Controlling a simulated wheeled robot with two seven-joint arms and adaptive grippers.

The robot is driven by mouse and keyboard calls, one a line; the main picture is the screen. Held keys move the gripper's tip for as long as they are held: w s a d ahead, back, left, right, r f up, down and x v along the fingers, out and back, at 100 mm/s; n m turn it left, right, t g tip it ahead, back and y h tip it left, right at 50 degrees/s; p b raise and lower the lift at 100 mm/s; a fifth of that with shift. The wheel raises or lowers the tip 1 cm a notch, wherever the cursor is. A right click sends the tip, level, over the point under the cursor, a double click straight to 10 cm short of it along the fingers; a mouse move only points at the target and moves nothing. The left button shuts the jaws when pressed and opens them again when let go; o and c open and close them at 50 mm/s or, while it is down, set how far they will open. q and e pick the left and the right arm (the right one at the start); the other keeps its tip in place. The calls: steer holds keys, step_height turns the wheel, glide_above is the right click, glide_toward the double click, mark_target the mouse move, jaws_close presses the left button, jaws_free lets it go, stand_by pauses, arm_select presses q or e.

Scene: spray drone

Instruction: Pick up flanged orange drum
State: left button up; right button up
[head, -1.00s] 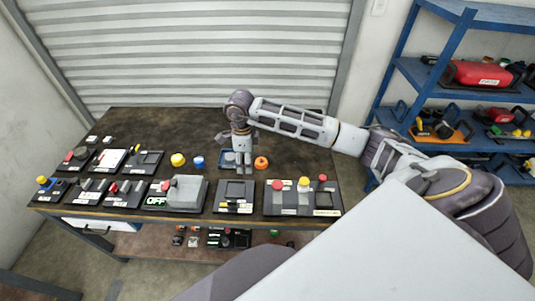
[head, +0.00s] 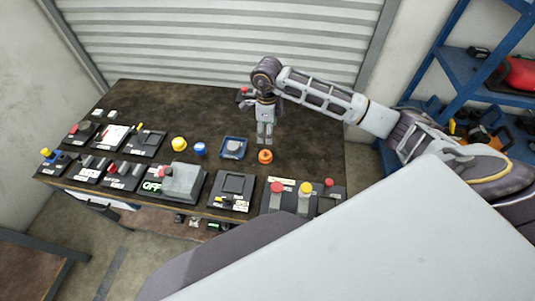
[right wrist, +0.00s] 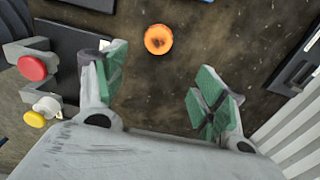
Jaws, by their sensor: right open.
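The orange drum (head: 265,156) is a small round orange piece on the dark table top, right of a blue tray. In the right wrist view the drum (right wrist: 158,39) shows from above, with a darker centre, beyond the fingertips and between their lines. My right gripper (head: 265,144) points down just behind the drum in the head view. It is open and empty, and its green-padded fingers (right wrist: 163,85) are spread apart, not touching the drum. My left gripper is not in view.
A blue tray (head: 221,149), a blue cap (head: 199,149) and a yellow cap (head: 179,144) stand left of the drum. Several switch boxes line the front edge, including one with red and yellow buttons (head: 305,188).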

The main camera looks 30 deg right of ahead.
steer(key=shift+s+a+r, duration=0.1)
steer(key=shift+a, duration=0.05)
steer(key=p, duration=0.1)
glide_above(265, 154)
steer(key=shift+s+d+f, duration=0.1)
steer(key=shift+d+f, duration=0.05)
steer(key=shift+f, duration=2.05)
steer(key=shift+s+d+f, duration=0.1)
steer(key=shift+d+f, duration=0.05)
steer(key=shift+f, duration=2)
steer(key=shift+f, duration=0.15)
steer(key=shift+a+f+p, duration=0.25)
steer(key=shift+f+p, duration=0.2)
steer(key=shift+f, duration=0.55)
steer(key=shift+w+f, duration=0.1)
steer(key=shift+f, duration=1.35)
steer(key=shift+c, duration=0.2)
steer(key=c, duration=1)
